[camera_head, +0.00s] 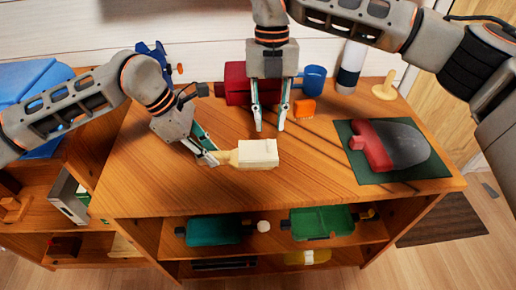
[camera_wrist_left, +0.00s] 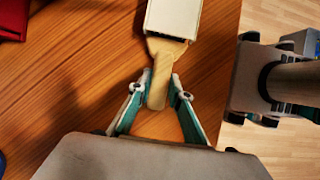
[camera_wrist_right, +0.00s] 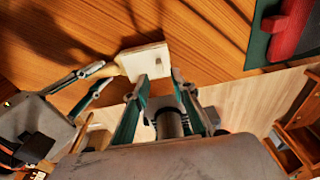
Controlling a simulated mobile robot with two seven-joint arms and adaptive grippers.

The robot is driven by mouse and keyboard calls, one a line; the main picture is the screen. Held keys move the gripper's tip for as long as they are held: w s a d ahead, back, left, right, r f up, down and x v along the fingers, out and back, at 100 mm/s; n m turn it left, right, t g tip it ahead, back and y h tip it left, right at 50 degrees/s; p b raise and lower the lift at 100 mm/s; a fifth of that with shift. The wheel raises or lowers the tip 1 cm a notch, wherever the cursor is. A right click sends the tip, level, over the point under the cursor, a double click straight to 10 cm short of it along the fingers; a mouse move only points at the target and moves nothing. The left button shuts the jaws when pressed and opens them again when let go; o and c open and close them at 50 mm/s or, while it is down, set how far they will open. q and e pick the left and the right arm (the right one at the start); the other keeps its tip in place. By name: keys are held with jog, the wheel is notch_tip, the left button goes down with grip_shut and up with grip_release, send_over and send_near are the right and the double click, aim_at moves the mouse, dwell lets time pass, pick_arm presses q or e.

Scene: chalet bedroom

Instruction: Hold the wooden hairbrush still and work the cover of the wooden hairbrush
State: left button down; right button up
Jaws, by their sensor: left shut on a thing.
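The wooden hairbrush lies near the middle of the wooden table top, its handle (camera_wrist_left: 158,82) pointing left in the head view. A cream, box-like cover (camera_head: 258,153) encloses its head; the bristles are hidden. The cover also shows in the left wrist view (camera_wrist_left: 172,20) and the right wrist view (camera_wrist_right: 143,61). My left gripper (camera_head: 214,160) is shut on the handle, one finger on each side of it. My right gripper (camera_head: 270,129) points down with its fingers apart, empty, just behind and above the cover.
A dark green mat (camera_head: 360,172) with a red and grey object (camera_head: 396,146) lies at the right. At the back are a red box (camera_head: 236,84), a blue mug (camera_head: 314,79), an orange item (camera_head: 304,107), a bottle (camera_head: 351,67) and a wooden stand (camera_head: 385,89). The front table is clear.

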aim_at(269, 141)
jog(key=shift+s+f, duration=0.25)
jog(key=shift+f, duration=1.3)
jog(key=shift+s+f, duration=0.2)
jog(key=shift+f, duration=1.3)
jog(key=shift+c, duration=0.4)
grip_shut()
